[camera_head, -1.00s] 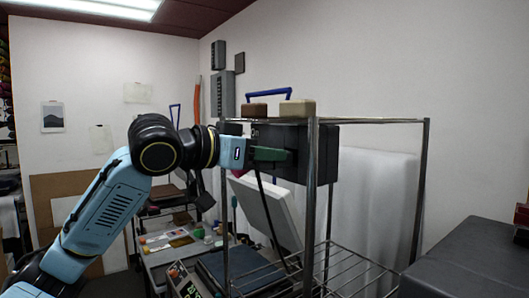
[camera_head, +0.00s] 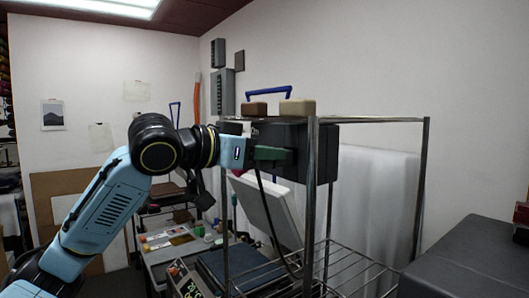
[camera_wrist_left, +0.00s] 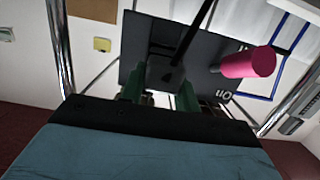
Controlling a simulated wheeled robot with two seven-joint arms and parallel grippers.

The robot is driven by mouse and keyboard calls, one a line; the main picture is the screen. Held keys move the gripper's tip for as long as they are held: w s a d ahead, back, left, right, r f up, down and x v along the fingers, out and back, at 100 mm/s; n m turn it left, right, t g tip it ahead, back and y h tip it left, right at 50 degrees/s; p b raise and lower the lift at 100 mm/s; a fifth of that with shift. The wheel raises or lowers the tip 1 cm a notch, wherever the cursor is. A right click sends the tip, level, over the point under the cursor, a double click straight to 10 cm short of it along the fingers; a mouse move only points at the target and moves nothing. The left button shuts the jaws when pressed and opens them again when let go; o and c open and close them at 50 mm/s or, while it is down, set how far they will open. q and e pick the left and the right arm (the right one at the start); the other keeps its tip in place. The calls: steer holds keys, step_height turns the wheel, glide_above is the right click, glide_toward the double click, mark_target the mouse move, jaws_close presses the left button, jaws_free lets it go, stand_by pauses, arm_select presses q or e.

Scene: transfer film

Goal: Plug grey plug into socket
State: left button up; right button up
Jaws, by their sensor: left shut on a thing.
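My left gripper (camera_head: 272,154), with green fingers, is at the face of a black box (camera_head: 318,150) on the metal rack. It is shut on the dark grey plug (camera_wrist_left: 166,72), which shows between the fingers in the left wrist view. A black cable (camera_head: 264,205) hangs from the plug area. In the left wrist view the plug lies against or just in front of the box face (camera_wrist_left: 135,45). The socket is hidden behind the plug and fingers, so I cannot tell whether the plug is seated. My right gripper is not in view.
A pink cylinder (camera_wrist_left: 248,62) sticks out from the box beside the plug, near "On" lettering. The rack's front post (camera_head: 311,210) stands close to the right of my left gripper. Two blocks (camera_head: 297,107) sit on top. A dark grey surface (camera_head: 470,260) is at right.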

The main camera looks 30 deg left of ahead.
arm_select(q)
steer(key=shift+r+x, duration=0.1)
steer(key=shift+x, duration=0.65)
steer(key=shift+r+x, duration=0.15)
steer(key=shift+x, duration=0.6)
steer(key=o, duration=1.1)
steer(key=shift+w, duration=0.1)
steer(key=shift+b+v, duration=2.35)
steer(key=shift+v, duration=4.4)
steer(key=shift+f, duration=0.1)
